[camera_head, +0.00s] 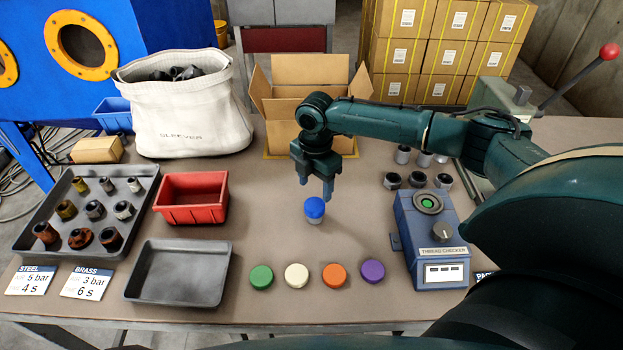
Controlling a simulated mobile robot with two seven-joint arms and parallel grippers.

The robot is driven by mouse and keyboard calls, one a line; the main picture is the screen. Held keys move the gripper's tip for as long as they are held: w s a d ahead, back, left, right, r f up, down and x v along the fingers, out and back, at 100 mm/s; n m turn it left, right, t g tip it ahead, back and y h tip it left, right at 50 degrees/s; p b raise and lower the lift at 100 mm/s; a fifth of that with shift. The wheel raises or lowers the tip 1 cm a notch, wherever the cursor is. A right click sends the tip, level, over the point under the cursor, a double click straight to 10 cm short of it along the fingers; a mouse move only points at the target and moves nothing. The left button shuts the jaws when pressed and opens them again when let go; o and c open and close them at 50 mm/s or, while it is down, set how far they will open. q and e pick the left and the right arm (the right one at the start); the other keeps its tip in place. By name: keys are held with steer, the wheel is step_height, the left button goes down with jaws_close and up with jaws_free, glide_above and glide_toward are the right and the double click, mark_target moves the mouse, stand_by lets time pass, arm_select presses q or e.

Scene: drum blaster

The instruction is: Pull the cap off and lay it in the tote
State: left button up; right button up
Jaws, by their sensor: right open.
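A blue cap (314,207) sits on top of a small pale metal part (314,220), which stands upright near the middle of the table. My right gripper (316,187) points down just above and behind the cap. Its fingers are apart and empty, and I cannot tell whether they touch the cap. A red open bin (190,214), which looks like the tote, stands to the left of the cap and appears empty. My left gripper is not in view.
Green (261,277), cream, orange and purple caps lie in front. An empty grey tray (180,298) is front left; a tray of fittings (32,238) lies beyond. The thread checker (434,240) is right. An open carton (308,75) and sleeve bag (190,115) stand behind.

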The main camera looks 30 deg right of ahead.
mark_target(315, 205)
step_height(315, 205, down, 6)
steer(key=b, duration=0.5)
steer(key=shift+r, duration=0.2)
steer(key=shift+f+b, duration=0.55)
steer(key=shift+b, duration=0.25)
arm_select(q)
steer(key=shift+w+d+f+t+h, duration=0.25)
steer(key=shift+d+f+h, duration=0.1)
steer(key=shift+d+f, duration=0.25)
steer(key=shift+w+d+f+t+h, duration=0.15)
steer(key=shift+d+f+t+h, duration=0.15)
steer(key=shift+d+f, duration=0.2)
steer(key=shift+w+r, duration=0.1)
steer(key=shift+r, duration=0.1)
